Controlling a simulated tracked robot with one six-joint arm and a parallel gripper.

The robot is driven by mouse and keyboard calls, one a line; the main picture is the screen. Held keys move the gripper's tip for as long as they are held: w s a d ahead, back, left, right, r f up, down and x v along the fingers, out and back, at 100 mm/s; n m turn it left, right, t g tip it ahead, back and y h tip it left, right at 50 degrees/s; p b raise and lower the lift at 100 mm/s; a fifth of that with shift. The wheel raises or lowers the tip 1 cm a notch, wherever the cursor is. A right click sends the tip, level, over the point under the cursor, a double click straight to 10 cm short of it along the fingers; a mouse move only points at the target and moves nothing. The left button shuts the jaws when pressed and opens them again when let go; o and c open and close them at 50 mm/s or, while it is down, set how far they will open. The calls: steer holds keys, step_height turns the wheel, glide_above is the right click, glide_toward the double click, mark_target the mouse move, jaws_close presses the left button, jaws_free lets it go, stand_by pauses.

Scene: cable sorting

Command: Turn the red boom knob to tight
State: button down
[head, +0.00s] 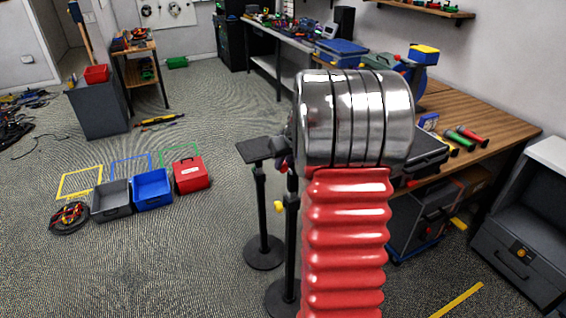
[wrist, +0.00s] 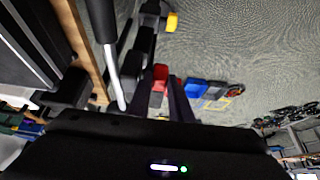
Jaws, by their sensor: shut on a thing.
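The red boom knob (wrist: 160,77) shows in the wrist view between the dark fingers of my gripper (wrist: 161,86), which is shut on it. In the head view a small red part of the knob (head: 284,167) shows at the left edge of my arm, beside a black stand. My silver and red arm hides most of the gripper and the boom there. I cannot tell how far the knob is turned.
A yellow knob (head: 278,207) sits lower on the black stands; it also shows in the wrist view (wrist: 172,22). A flat black plate (head: 258,150) tops the left stand. A wooden bench (head: 470,120) stands at right. Grey (head: 112,197), blue (head: 152,187) and red (head: 191,174) bins lie on open floor at left.

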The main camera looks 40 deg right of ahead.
steer(key=shift+a+t, duration=0.25)
steer(key=shift+t, duration=0.35)
steer(key=shift+s+f+t, duration=0.1)
steer(key=shift+t, duration=0.2)
steer(key=c, duration=1.9)
jaws_free()
steer(key=shift+d, duration=0.1)
steer(key=shift+o, duration=0.2)
steer(key=shift+s, duration=0.1)
steer(key=v, duration=1.3)
steer(key=shift+a+r, duration=0.25)
steer(key=shift+a, duration=0.1)
steer(key=shift+s, duration=0.1)
